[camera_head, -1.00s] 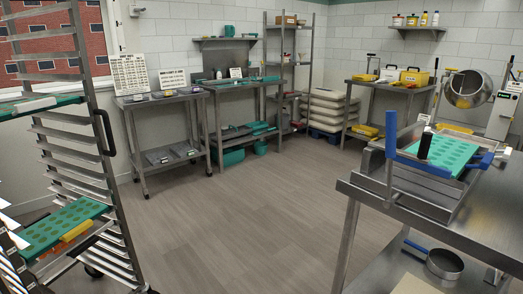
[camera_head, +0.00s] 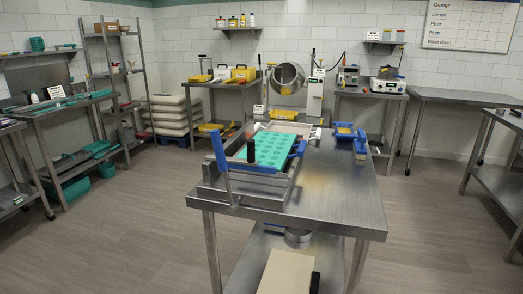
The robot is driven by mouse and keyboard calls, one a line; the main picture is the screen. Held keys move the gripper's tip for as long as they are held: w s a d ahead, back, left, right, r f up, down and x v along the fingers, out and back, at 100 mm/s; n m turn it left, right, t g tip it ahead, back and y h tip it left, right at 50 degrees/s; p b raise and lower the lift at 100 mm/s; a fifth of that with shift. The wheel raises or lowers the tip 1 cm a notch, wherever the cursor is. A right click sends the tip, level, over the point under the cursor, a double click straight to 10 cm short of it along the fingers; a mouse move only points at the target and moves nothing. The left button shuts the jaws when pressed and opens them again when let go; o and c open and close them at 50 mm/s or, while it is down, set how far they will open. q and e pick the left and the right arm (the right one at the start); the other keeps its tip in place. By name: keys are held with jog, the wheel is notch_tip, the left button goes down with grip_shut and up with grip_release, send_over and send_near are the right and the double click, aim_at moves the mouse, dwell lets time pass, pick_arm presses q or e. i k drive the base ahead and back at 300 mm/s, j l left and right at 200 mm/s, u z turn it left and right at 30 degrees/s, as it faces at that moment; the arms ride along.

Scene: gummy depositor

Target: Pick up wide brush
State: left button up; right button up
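No thing in the head view can be told for sure as the wide brush. On the steel table in the middle (camera_head: 340,195), a small blue item with a yellow part (camera_head: 344,131) lies toward the right back edge. A second blue item (camera_head: 361,145) lies close beside it, touching or nearly so. They are too small to tell whether either is a brush. Neither of my grippers is in view.
A steel depositor frame with blue handles (camera_head: 222,160) holds a green mould tray (camera_head: 268,150) on the table. A lower shelf holds a pale board (camera_head: 287,272). Grey floor (camera_head: 130,235) is open left of the table. An empty steel table (camera_head: 465,97) stands back right.

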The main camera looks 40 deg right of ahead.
aim_at(361, 151)
jog(key=z, duration=1.8)
